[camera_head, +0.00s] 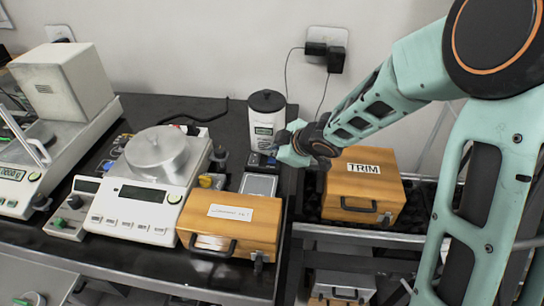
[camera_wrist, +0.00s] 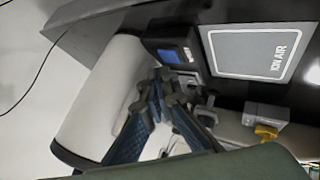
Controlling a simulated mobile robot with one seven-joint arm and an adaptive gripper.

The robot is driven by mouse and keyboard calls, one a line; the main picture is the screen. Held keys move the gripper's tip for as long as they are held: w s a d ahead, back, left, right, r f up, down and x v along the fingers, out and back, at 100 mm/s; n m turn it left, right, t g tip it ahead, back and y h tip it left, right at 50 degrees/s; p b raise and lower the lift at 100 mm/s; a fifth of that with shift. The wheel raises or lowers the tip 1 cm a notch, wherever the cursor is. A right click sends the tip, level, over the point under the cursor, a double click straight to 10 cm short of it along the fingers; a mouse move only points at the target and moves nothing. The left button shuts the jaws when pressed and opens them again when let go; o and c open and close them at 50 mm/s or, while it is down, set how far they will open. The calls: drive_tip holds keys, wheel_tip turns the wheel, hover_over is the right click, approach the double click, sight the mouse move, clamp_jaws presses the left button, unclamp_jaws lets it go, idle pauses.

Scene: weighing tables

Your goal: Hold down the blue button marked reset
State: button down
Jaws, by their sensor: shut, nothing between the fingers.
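A small dark box with a blue patch (camera_wrist: 175,54), which looks like the blue button, is at the upper middle of the wrist view. I cannot read a reset mark on it. In the head view a small blue spot (camera_head: 271,160) shows at the foot of the white canister, close to my gripper (camera_head: 287,150). In the wrist view my gripper (camera_wrist: 162,76) is shut and empty, its fingertips close below the box's blue face. I cannot tell whether the tips touch it.
The white canister (camera_head: 266,128) stands right beside my gripper. A grey panel marked ION AIR (camera_wrist: 258,52) lies beside the box. A wooden case (camera_head: 232,225), a wooden TRIM case (camera_head: 363,190) and a balance (camera_head: 135,212) stand around. The wall is behind.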

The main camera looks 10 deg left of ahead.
drive_tip(key=shift+r, duration=0.1)
wheel_tip(320, 180, up, 5)
drive_tip(key=p, duration=0.5)
idle(0.6)
